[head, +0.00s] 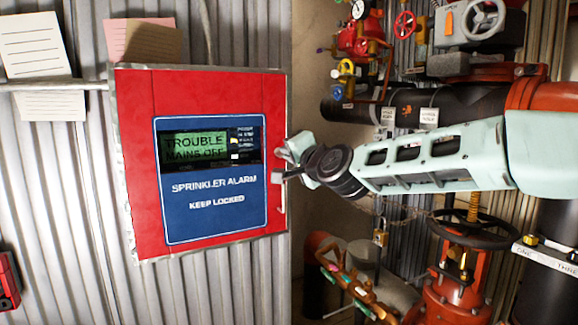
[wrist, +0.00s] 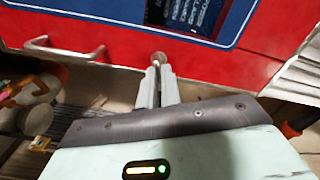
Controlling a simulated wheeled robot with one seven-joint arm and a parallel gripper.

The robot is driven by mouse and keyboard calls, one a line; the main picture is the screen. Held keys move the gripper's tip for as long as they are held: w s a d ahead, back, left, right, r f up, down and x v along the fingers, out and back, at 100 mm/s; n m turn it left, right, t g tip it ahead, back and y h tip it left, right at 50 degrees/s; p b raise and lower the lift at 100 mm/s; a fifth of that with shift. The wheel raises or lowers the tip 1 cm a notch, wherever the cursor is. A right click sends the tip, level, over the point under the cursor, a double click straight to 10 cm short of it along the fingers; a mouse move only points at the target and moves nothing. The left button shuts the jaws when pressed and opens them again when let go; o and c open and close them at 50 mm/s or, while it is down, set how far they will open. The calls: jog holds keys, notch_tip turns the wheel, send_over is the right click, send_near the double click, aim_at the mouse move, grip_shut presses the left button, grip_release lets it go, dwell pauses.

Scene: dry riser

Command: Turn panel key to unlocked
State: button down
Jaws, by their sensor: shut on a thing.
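The red alarm panel (head: 200,165) hangs on a corrugated metal wall in the head view. Its blue face reads "SPRINKLER ALARM KEEP LOCKED" and its green screen (head: 195,146) reads "TROUBLE MAINS OFF". My gripper (head: 282,174) is at the panel's right edge in the head view. In the wrist view my gripper (wrist: 156,72) is shut on the small round panel key (wrist: 158,58), at the red front just off the blue face. The key's turn position is too small to tell. The fingers hide part of it.
A metal handle (wrist: 64,50) sticks out from the red front near the key. Pipes, valves and a red handwheel (head: 404,25) crowd the right side around my arm. A padlock (head: 380,233) hangs below the arm. Paper notes (head: 35,45) are on the wall at left.

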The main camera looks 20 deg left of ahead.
jog(key=m+b, duration=0.3)
jog(key=m, duration=0.2)
jog(key=shift+f, duration=0.2)
jog(key=shift+d, duration=0.1)
dwell(0.5)
jog(key=c, duration=1.6)
grip_release()
jog(key=b+v, duration=0.5)
jog(key=v, duration=1.2)
jog(key=shift+s+d, duration=0.1)
jog(key=shift+s, duration=0.05)
